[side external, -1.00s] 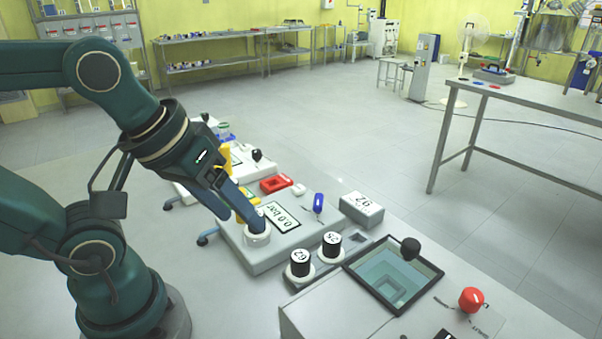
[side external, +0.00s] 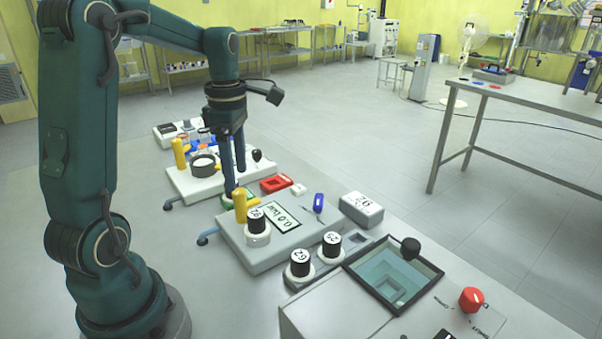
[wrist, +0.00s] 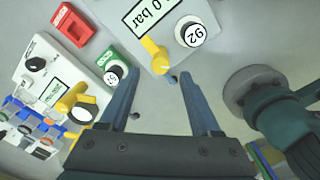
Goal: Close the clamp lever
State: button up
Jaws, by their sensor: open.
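I cannot tell for sure which part is the clamp lever. A yellow lever-like handle (side external: 240,206) stands upright at the left edge of the grey box with the 0.0 bar display; it also shows in the wrist view (wrist: 155,56). A second yellow handle (side external: 180,153) stands on the white unit farther back, and it shows at the left of the wrist view (wrist: 73,98). My gripper (side external: 234,183) points down beside the nearer handle, open and empty. In the wrist view the fingers (wrist: 153,78) are apart, with the nearer handle just beyond and between their tips.
A black-topped knob (side external: 257,222) sits in front of the nearer handle. Numbered knobs (side external: 301,262) are closer. Floor at the left is clear.

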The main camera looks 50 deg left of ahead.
aim_at(239, 190)
jog(key=shift+f, duration=2.15)
jog(key=shift+c, duration=0.3)
grip_shut()
